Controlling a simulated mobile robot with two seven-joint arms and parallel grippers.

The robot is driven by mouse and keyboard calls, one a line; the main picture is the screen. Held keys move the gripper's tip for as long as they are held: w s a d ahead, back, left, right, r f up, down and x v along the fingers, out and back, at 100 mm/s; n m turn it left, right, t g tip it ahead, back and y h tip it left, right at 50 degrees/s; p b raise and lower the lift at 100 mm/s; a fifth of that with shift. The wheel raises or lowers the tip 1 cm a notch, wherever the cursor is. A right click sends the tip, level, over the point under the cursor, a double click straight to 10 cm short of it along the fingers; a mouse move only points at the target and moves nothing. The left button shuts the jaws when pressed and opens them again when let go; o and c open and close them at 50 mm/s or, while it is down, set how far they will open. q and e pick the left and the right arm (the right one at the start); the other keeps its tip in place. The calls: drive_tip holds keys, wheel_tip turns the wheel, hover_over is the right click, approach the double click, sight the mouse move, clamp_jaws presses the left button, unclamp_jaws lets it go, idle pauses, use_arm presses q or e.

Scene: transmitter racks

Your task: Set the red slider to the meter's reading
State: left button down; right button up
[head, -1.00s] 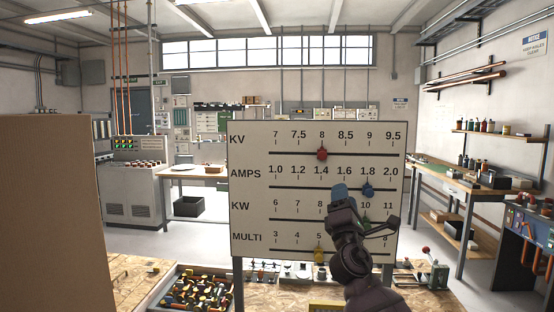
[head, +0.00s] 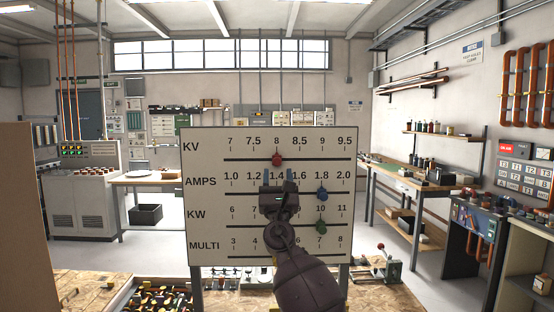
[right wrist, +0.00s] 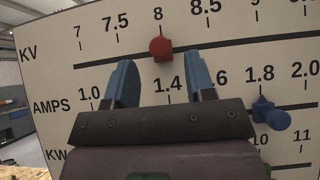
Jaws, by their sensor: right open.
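The white board (head: 214,257) stands ahead with rows marked KV, AMPS, KW and MULTI. The red slider (head: 277,160) sits on the KV slot at about 8; it also shows in the right wrist view (right wrist: 161,48). The blue slider (head: 322,195) is near 1.8 on AMPS. The green slider (head: 321,226) is at about 10 on KW. My right gripper (head: 279,176) is open and empty, its blue fingers just below the red slider. In the right wrist view the fingers (right wrist: 160,80) are apart, with the slider above and between them. My left gripper and a meter reading are not visible.
A workbench (head: 395,296) with a bin of loose parts (head: 160,300) lies below the board. A brown panel (head: 25,230) blocks the left edge.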

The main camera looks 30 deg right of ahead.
sight(278, 163)
drive_tip(key=shift+p+x, duration=0.35)
drive_tip(key=shift+x, duration=2.3)
clamp_jaws()
